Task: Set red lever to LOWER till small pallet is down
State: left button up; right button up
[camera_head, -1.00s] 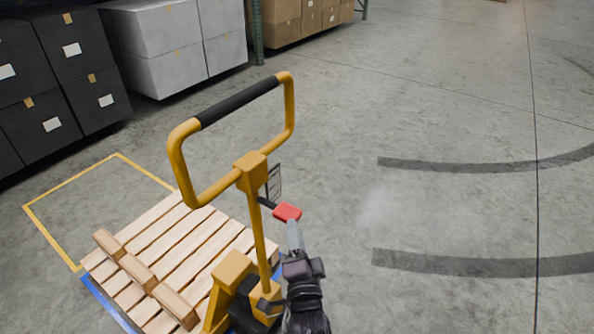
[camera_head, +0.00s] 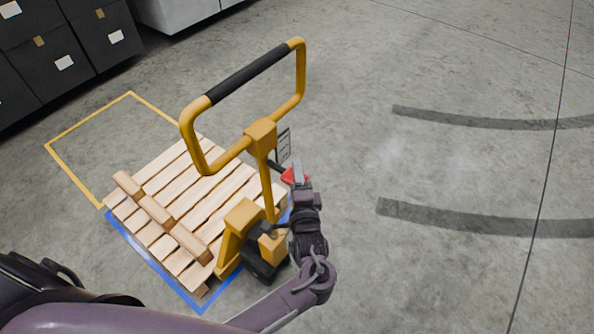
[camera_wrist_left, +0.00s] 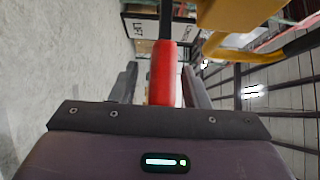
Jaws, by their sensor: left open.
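The red lever (camera_head: 287,177) sticks out from the yellow pallet jack's (camera_head: 264,137) mast, below its handle loop. In the left wrist view the red lever (camera_wrist_left: 163,75) stands between my two fingers, with space on both sides. My left gripper (camera_head: 298,168) is open around the lever and partly covers it in the head view; it also shows in the left wrist view (camera_wrist_left: 160,85). The small wooden pallet (camera_head: 180,190) sits on the jack; whether it touches the floor I cannot tell. My right gripper is out of view.
A label plate (camera_head: 283,146) is beside the mast; it shows in the left wrist view, partly hidden (camera_wrist_left: 143,27). A blue floor outline (camera_head: 150,262) borders the pallet, with an empty yellow outline (camera_head: 75,170) behind. Dark boxes (camera_head: 65,40) stand back left. Floor at right is clear.

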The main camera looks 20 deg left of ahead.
pick_arm(q)
jog(key=shift+w+a, duration=0.15)
jog(key=shift+w, duration=0.15)
grip_shut()
